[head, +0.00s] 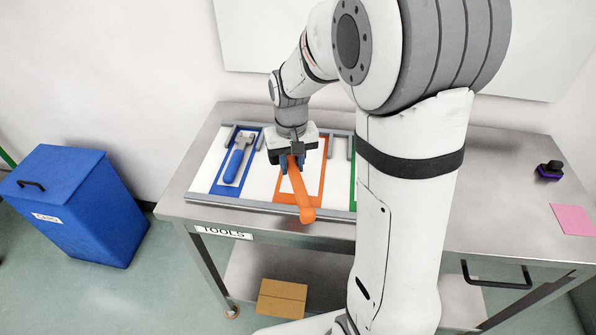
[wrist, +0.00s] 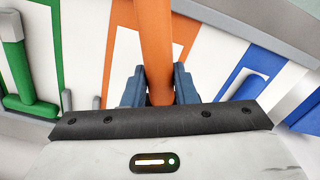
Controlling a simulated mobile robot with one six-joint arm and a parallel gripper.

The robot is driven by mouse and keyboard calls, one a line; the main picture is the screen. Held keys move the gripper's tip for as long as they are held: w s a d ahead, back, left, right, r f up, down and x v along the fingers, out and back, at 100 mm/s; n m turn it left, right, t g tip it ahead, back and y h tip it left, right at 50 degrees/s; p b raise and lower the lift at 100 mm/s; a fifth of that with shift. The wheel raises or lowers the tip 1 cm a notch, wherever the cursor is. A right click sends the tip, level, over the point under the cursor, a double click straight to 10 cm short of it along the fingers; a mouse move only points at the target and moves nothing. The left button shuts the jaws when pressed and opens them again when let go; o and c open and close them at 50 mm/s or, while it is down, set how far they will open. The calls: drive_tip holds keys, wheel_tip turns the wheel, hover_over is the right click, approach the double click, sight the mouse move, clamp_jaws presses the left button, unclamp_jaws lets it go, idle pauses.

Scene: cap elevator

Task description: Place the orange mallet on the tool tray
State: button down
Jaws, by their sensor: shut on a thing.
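The orange mallet (head: 303,198) is held in my gripper (head: 294,166), which is shut on it. In the head view the mallet slants down toward the tray's front edge. In the wrist view the mallet's orange shaft (wrist: 155,45) runs up between the two blue fingers (wrist: 158,88). The tool tray (head: 258,205) is a white board with grey edges and blue, orange and green outlines. The mallet is over the orange outline (head: 319,183). I cannot tell whether it touches the tray. The part of the mallet inside the gripper is hidden.
A blue-handled tool (head: 235,162) lies in the blue outline on the left. My arm hides the tray's right part. A blue bin (head: 75,205) stands left of the steel table (head: 480,215). A black and purple object (head: 549,170) and pink sheet (head: 573,220) lie right.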

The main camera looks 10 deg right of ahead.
sight(293, 164)
drive_tip(key=shift+d+f, duration=0.1)
drive_tip(key=shift+f, duration=2.8)
drive_tip(key=shift+f, duration=0.2)
drive_tip(key=c, duration=1.2)
unclamp_jaws()
drive_tip(key=shift+o, duration=0.2)
drive_tip(key=shift+s, duration=0.1)
wheel_tip(293, 164, up, 12)
drive_tip(key=shift+r, duration=0.1)
drive_tip(key=s+d+r+t, duration=0.1)
drive_tip(key=s, duration=0.8)
drive_tip(key=s+d+r+t, duration=0.2)
drive_tip(key=s, duration=0.7)
